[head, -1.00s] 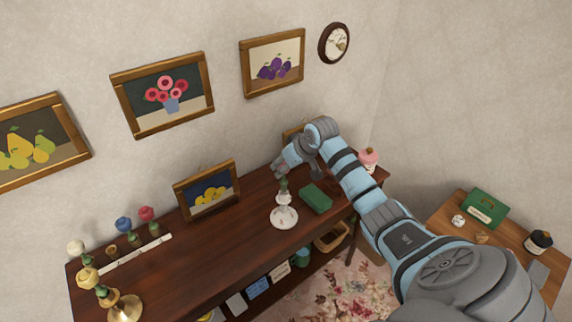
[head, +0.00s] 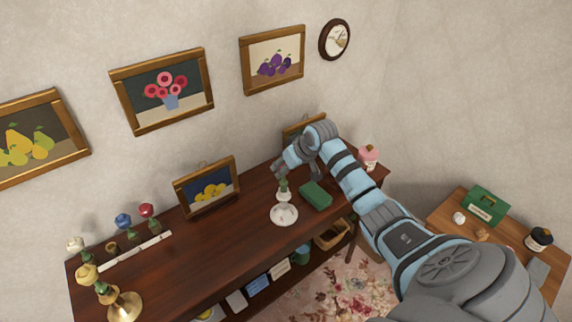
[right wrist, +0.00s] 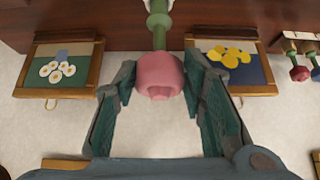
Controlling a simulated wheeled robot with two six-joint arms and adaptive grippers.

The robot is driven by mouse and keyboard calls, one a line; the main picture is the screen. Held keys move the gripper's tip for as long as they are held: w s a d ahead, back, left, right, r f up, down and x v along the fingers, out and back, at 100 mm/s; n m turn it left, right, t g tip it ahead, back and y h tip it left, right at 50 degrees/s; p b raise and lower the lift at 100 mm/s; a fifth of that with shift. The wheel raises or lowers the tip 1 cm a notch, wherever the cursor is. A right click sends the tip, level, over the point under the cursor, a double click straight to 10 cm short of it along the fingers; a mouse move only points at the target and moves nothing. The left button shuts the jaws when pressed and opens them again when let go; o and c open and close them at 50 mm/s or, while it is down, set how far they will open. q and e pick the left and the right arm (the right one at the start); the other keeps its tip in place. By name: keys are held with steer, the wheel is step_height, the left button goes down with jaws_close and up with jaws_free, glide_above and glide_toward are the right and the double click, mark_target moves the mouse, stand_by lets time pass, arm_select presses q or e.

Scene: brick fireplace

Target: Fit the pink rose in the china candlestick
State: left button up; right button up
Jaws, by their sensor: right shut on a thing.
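The white china candlestick (head: 284,212) stands upright on the dark wooden sideboard. My right gripper (head: 281,170) is right above it. In the right wrist view, my right gripper (right wrist: 158,84) is shut on the pink rose (right wrist: 159,72), with a finger on each side of the bloom. The rose's green stem (right wrist: 158,30) points away from the gripper. In the head view the green stem (head: 283,185) is upright and meets the top of the candlestick; how deep it sits I cannot tell. The bloom is hidden there by the gripper. My left gripper is not in view.
A green box (head: 315,194) lies close to the right of the candlestick. A framed lemon picture (head: 207,188) leans at the back. Blue and red roses (head: 147,211) stand in a white rack (head: 135,252) at left, near a brass candlestick (head: 124,306). The sideboard's middle is clear.

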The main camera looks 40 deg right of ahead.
steer(key=shift+f, duration=0.85)
steer(key=o, duration=1)
steer(key=v, duration=1.2)
steer(key=shift+s, duration=0.1)
